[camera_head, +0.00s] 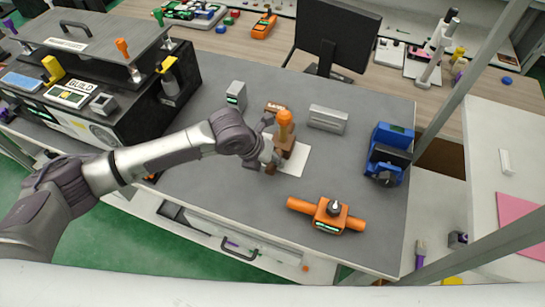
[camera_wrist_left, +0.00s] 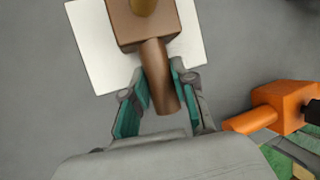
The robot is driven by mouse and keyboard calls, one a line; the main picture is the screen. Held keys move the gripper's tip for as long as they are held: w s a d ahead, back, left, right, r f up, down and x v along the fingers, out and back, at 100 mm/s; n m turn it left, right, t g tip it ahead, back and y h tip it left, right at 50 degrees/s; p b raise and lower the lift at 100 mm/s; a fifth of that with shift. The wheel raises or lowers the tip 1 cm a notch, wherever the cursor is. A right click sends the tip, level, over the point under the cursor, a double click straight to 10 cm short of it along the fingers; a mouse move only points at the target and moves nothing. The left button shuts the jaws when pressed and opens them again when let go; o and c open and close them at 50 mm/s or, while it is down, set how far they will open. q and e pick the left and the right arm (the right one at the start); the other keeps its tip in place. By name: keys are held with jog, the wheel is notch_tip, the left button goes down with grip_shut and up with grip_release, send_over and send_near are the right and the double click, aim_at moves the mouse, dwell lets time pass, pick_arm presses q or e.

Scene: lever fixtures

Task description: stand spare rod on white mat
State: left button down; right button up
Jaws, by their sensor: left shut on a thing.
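The spare rod (camera_head: 285,121) looks like an upright orange-topped rod on a brown block (camera_wrist_left: 143,22) with a brown bar (camera_wrist_left: 160,80) sticking out toward my wrist. The white mat (camera_head: 299,163) lies flat on the grey table, under and around the block in the picture; it also shows in the left wrist view (camera_wrist_left: 90,40). I cannot tell whether the block touches the mat. My left gripper (camera_head: 270,155) is at the block's near left side. In the left wrist view its fingers (camera_wrist_left: 158,88) are on both sides of the brown bar, shut on it. My right gripper is not in view.
An orange fixture (camera_head: 330,214) with two side handles sits in front right. A grey block (camera_head: 327,119) and a blue device (camera_head: 389,153) stand to the right, a small grey box (camera_head: 236,96) behind left. A black machine (camera_head: 110,100) fills the left. The table's front centre is clear.

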pick_arm(q)
jog(key=c, duration=0.9)
grip_release()
jog(key=b+v, duration=0.1)
jog(key=v, duration=1.1)
jog(key=shift+d, duration=0.1)
